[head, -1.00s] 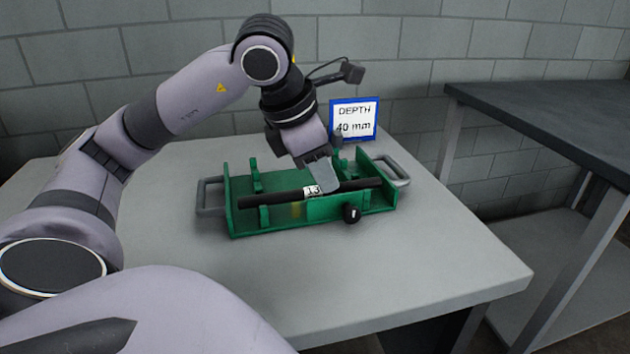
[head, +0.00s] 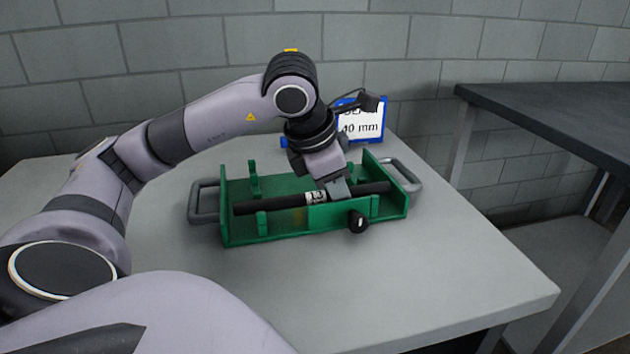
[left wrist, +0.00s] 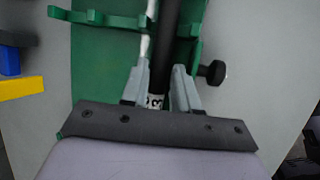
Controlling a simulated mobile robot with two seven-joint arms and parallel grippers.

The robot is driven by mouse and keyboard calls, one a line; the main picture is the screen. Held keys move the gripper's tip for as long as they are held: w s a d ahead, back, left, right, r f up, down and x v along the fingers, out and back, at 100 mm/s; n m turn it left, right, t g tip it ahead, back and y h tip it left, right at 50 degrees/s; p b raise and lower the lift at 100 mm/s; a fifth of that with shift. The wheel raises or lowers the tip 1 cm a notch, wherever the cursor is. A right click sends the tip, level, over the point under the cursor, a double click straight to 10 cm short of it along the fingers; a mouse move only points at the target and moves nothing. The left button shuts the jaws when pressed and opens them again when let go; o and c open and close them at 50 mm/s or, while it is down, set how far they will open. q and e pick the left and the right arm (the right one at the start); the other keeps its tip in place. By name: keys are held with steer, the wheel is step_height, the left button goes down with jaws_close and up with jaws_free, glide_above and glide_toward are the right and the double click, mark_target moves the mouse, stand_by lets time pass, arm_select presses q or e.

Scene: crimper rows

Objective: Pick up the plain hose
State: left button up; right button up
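A black hose (head: 272,203) with a white number label lies lengthwise in a green fixture (head: 280,236), resting across its upright supports. My left gripper (head: 340,196) points down at the hose, right of the label. In the left wrist view, its two grey fingers (left wrist: 160,78) stand on either side of the hose (left wrist: 165,45), very close to it. Whether they press on it cannot be told. The label shows partly near the finger bases. My right gripper is not in view.
The fixture has grey handles at its ends, the left one (head: 203,201) clear, and a black knob (head: 358,222) at its front. A blue-framed depth sign (head: 363,127) stands behind, partly covered by my arm. The grey table (head: 400,300) is clear in front. A dark bench (head: 560,115) stands right.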

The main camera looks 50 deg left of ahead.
arm_select(q)
jaws_close()
steer(key=shift+w, duration=0.1)
